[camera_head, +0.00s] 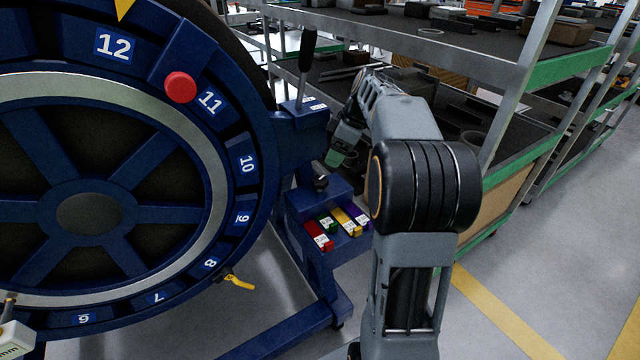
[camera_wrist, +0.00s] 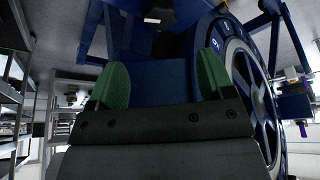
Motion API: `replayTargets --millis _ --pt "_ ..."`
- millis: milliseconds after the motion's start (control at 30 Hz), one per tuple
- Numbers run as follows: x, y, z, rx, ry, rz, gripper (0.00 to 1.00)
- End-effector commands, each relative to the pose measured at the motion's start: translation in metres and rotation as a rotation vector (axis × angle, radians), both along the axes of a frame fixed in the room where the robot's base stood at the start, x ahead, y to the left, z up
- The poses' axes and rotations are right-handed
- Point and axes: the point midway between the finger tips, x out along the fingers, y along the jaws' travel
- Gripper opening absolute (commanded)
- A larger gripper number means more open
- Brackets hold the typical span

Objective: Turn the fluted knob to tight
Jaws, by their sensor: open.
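A small dark knob (camera_head: 320,182) sits on the blue stand beside the big wheel in the head view, just above a ledge. Its fluting is too small to make out. My gripper (camera_head: 339,150) with green fingertips is above and slightly right of the knob, apart from it in the picture. In the wrist view my gripper (camera_wrist: 160,82) shows two green fingers spread wide with nothing between them but blue surface behind. A dark part with a white label (camera_wrist: 152,19) is at the top of that view; I cannot tell whether it is the knob.
The blue numbered wheel (camera_head: 112,46) with a red button (camera_head: 180,87) fills the left. A black-handled lever (camera_head: 307,50) stands on the blue stand. Red, green, yellow and purple blocks (camera_head: 344,221) lie on a low shelf. Metal racks (camera_head: 520,90) stand behind my arm; floor at right is clear.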

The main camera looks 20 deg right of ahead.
Motion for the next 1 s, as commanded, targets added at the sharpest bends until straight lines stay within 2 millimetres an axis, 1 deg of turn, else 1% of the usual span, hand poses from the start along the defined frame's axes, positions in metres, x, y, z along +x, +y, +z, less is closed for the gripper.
replayTargets --millis 33,200,400,500,700,1000 --pt "0.002 0.004 -0.013 0.001 0.004 0.002 0.74" --pt "0.010 0.014 -0.044 0.001 0.002 0.000 0.74" --pt "0.017 0.024 -0.073 0.000 0.003 -0.001 0.74" --pt "0.020 0.027 -0.084 -0.001 0.002 -0.003 0.74" --pt "0.023 0.032 -0.095 -0.001 0.001 -0.003 0.74" --pt "0.024 0.032 -0.097 -0.001 0.001 -0.003 0.74"
